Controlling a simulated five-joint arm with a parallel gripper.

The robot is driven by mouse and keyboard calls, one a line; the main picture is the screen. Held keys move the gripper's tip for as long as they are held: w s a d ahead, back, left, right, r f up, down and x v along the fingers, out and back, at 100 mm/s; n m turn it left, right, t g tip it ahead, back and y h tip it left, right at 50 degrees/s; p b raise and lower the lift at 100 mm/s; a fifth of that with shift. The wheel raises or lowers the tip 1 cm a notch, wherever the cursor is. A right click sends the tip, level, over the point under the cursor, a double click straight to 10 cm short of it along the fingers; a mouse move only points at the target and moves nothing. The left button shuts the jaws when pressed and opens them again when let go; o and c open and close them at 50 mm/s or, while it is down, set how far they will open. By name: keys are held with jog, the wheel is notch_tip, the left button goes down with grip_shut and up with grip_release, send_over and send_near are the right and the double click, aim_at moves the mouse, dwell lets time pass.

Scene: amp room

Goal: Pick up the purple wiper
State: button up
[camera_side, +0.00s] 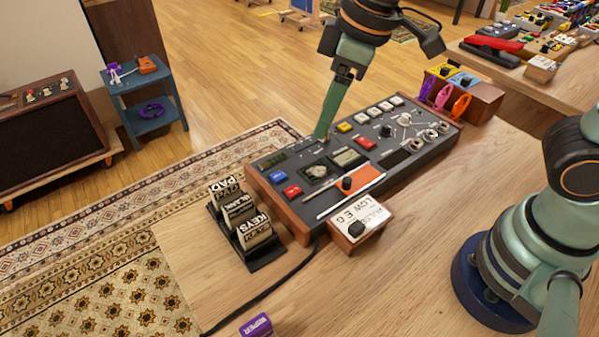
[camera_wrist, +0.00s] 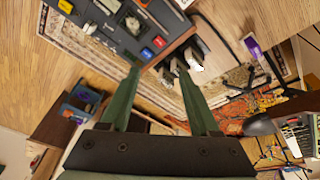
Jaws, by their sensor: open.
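The purple wiper (camera_side: 256,325) is a small purple block with white lettering. In the side view it lies on the wooden table at the bottom edge, partly cut off by the frame. In the wrist view a purple and white block (camera_wrist: 252,46) at the upper right looks like the same wiper. My gripper (camera_side: 322,134) is over the back edge of the grey console, far from the wiper. In the wrist view my gripper (camera_wrist: 158,72) has its two green fingers apart with nothing held between them.
The console (camera_side: 340,208) with knobs and coloured buttons fills the table's middle. A black rack of labelled blocks (camera_side: 268,250) and a small white-topped box (camera_side: 358,222) stand in front of it. A black cable (camera_side: 265,292) runs near the wiper.

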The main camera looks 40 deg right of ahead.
jog(key=s+a+f+n+g, duration=0.1)
jog(key=s+a+f+n, duration=0.15)
jog(key=a, duration=0.45)
jog(key=s+a+f+n+g, duration=0.1)
jog(key=s+a+f+n, duration=0.15)
jog(key=a, duration=0.35)
jog(key=n+h, duration=0.2)
jog(key=n, duration=0.3)
send_over(255, 325)
jog(key=shift+g, duration=0.4)
notch_tip(255, 325, down, 9)
jog(key=shift+f, duration=3.6)
grip_shut()
